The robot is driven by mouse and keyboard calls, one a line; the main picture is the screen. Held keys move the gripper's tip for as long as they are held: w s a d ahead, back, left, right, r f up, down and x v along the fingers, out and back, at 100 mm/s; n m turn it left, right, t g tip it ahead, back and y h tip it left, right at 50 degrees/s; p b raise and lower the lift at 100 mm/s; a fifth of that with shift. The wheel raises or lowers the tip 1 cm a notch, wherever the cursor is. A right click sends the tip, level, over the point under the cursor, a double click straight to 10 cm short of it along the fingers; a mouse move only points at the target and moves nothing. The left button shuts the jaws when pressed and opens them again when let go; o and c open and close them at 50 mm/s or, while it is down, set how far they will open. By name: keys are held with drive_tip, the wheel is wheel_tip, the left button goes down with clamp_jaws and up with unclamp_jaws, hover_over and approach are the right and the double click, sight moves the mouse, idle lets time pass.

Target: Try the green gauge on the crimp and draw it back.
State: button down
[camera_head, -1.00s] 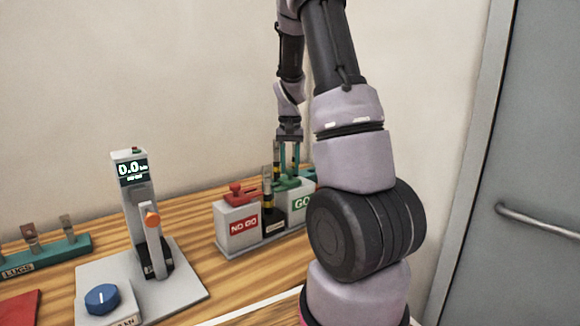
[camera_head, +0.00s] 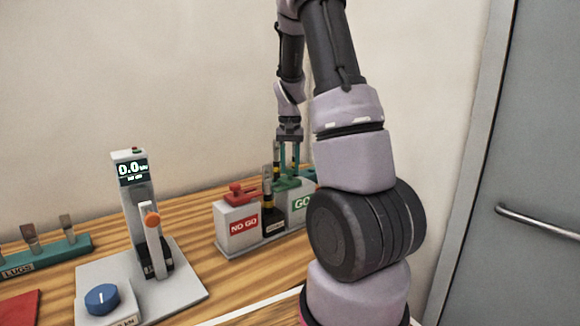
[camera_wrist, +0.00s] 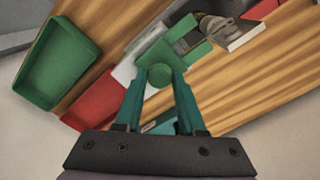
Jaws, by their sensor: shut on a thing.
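The green gauge (camera_head: 286,184) is at the top of the white GO block (camera_head: 302,196). In the wrist view its round green knob (camera_wrist: 160,75) is between my fingertips, and its flat part reaches up and right. My gripper (camera_head: 289,168) points down and is shut on the knob. The crimped lug (camera_head: 267,178) stands upright in a black holder (camera_head: 270,216) between the NO GO and GO blocks. The gauge looks close beside the lug; I cannot tell whether it touches the crimp. My arm hides the right side of the GO block.
A red gauge (camera_head: 238,192) sits on the NO GO block (camera_head: 238,225). A press tester (camera_head: 140,205) reading 0.0 stands left, near a LUGS rack (camera_head: 60,255). The wrist view shows a green tray (camera_wrist: 58,62) and a red one (camera_wrist: 98,103). Bare wood lies between tester and blocks.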

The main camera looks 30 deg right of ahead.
sight(283, 182)
drive_tip(key=shift+s+a, duration=0.15)
drive_tip(key=shift+a, duration=0.6)
drive_tip(key=shift+s+a, duration=0.1)
drive_tip(key=shift+a, duration=0.6)
drive_tip(key=c, duration=0.5)
unclamp_jaws()
wheel_tip(283, 182, up, 11)
drive_tip(key=s+a+r+n+t, duration=0.1)
drive_tip(key=s+a+r+t, duration=0.1)
drive_tip(key=s, duration=0.5)
drive_tip(key=s+a+r+t+y, duration=0.1)
drive_tip(key=s+a+r+t, duration=0.1)
drive_tip(key=s+a+r, duration=0.3)
drive_tip(key=s+a+r+n+t+y, duration=0.1)
drive_tip(key=s+a+r+t, duration=0.2)
drive_tip(key=s+a, duration=0.3)
drive_tip(key=s, duration=0.3)
drive_tip(key=shift+a+r+n, duration=0.25)
drive_tip(key=shift+n, duration=0.05)
